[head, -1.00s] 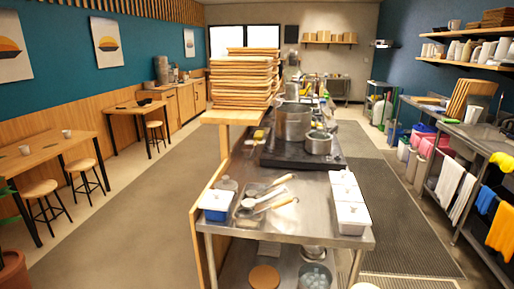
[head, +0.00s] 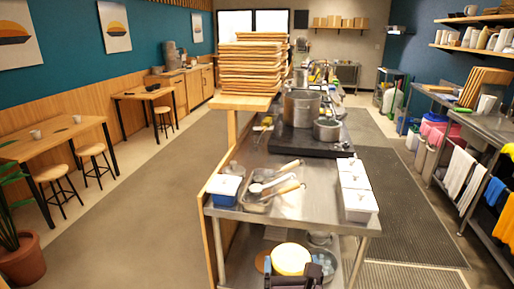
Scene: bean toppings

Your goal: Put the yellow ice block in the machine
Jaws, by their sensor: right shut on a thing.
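The yellow ice block (head: 291,257) is a pale yellow round block at the bottom of the head view, in front of the steel counter's lower shelf. My right gripper (head: 292,270) comes in from the bottom edge, with dark fingers and blue parts on both sides of the block. It is shut on the block and holds it below the level of the counter top. My left gripper is not in view. A grey machine-like shape (head: 302,46) stands far back behind the stacked trays, partly hidden; I cannot tell if it is the machine.
The steel counter (head: 310,212) holds a blue-and-white container (head: 226,190), pans with ladles and white lidded containers (head: 355,185). Stacked wooden trays (head: 248,66) and pots stand behind. Free floor (head: 150,190) lies left; a matted aisle (head: 410,210) runs right.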

